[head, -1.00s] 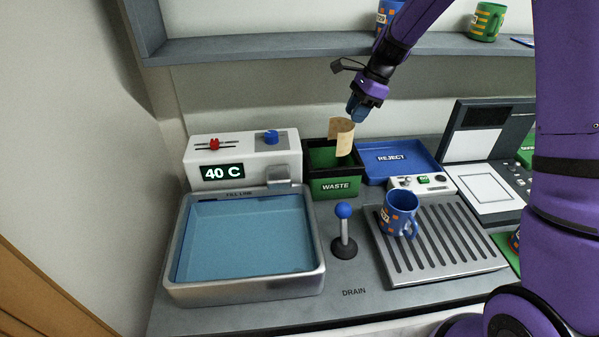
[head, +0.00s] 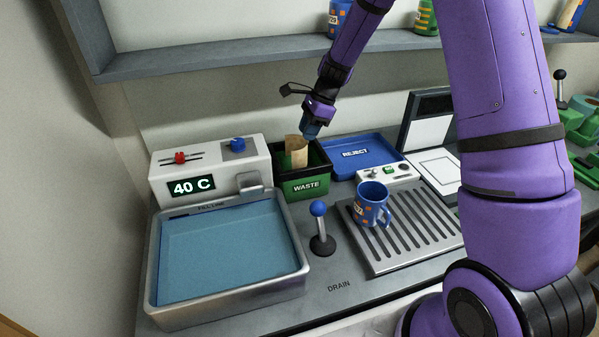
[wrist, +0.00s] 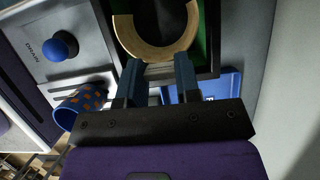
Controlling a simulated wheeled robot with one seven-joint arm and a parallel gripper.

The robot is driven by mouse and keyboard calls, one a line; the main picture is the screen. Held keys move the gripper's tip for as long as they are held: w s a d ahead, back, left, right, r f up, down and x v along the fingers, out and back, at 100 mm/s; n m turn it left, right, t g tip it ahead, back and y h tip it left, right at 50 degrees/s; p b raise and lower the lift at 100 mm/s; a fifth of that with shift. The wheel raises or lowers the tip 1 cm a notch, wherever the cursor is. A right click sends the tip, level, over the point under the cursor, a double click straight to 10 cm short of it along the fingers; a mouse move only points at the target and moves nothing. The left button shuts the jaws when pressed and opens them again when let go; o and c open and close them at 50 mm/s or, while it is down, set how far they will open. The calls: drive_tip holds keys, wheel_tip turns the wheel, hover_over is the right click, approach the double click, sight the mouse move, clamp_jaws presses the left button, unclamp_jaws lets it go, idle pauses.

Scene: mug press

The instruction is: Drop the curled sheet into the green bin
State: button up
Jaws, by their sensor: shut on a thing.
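The curled sheet (head: 296,152) is tan and bent into an open curl. In the head view it is at the mouth of the green bin (head: 306,187), which is marked WASTE and has a dark rim. My gripper (head: 308,136) is just above the bin's right back part, pointing down. In the wrist view the sheet (wrist: 155,50) shows as a tan ring, its near edge between the fingertips of my gripper (wrist: 160,68). The green inner wall of the bin (wrist: 203,30) lies behind it. Whether the sheet touches the bin is unclear.
A blue REJECT tray (head: 358,153) stands right of the bin. A water bath (head: 230,258) and its 40 C control box (head: 208,170) are at left. A blue-knobbed lever (head: 320,228) and a blue mug (head: 371,204) on the drain grate (head: 400,228) stand in front. A shelf (head: 250,52) runs above.

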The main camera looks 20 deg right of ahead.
drive_tip(key=o, duration=1)
drive_tip(key=shift+c, duration=0.2)
drive_tip(key=v, duration=1)
drive_tip(key=shift+d+r, duration=0.25)
drive_tip(key=shift+r, duration=0.05)
